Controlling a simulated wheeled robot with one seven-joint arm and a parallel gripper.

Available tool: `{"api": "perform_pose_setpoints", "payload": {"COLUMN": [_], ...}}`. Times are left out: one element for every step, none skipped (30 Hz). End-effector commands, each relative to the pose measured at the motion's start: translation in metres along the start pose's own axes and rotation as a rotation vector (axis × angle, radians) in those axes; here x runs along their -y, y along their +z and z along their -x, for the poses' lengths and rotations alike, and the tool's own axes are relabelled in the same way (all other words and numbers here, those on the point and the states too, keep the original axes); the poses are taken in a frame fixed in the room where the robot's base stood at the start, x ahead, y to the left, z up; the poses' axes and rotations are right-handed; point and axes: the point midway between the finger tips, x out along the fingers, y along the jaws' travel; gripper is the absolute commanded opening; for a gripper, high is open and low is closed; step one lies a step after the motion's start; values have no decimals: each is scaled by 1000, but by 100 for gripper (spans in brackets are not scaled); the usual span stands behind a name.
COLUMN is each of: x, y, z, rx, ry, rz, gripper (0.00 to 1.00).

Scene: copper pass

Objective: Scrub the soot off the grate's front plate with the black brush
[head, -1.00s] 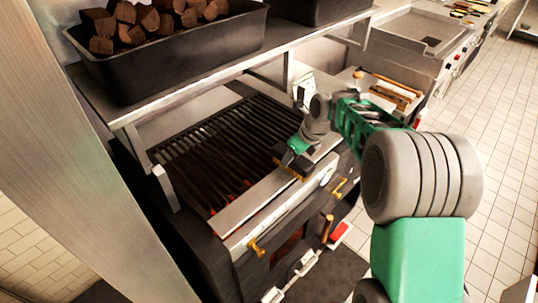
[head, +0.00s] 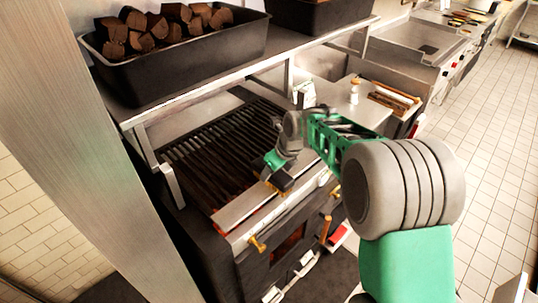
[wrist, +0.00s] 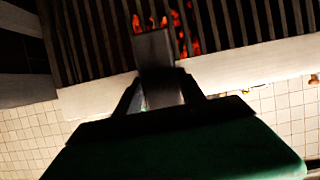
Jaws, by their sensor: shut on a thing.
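The grate (head: 215,152) has dark bars with orange glow beneath, and its pale metal front plate (head: 240,208) runs along the near edge. My gripper (head: 274,160) is over the plate, shut on the black brush (head: 284,181). The brush is down at the plate, and I cannot tell for sure if it touches. In the wrist view the dark brush (wrist: 157,60) extends from my gripper (wrist: 158,103) across the plate (wrist: 90,97) to the bars. I cannot make out soot clearly; the brush and gripper hide part of the plate.
A shelf above the grate carries a black bin (head: 180,62) of brown chunks. Brass-coloured handles (head: 257,243) stick out from the front below the plate. A side counter (head: 350,112) with a small shaker (head: 354,90) and a wooden-edged tray (head: 393,97) lies beyond. Tiled floor is clear at right.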

Motion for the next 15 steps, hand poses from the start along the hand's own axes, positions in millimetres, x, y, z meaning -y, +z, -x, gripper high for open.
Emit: {"api": "perform_pose_setpoints", "payload": {"x": [-3, -4, -4, -3, -2, -2, -3, -3, -4, -4, -4, -4, -3, -3, -3], "y": [1, 2, 3, 4, 8, 11, 11, 12, 13, 14, 15, 16, 17, 18, 20], "z": [0, 0, 3, 5, 12, 22, 23, 24, 28, 30, 32, 34, 37, 39, 43], "rx": [-1, -1, 0, 0, 3, 4, 1, 1, 0, 0, 0, 1, 1, 2, 2], "ry": [0, 0, -2, -2, -4, -5, -3, -2, -2, -1, -1, -2, -2, -3, -3], "rz": [-1, -3, -4, -5, -4, -3, -3, -3, -2, -2, -2, -2, -2, -2, -3], "gripper": [3, 3, 3, 3, 3, 3, 3, 3, 3, 3, 3, 3, 3, 3, 3]}}
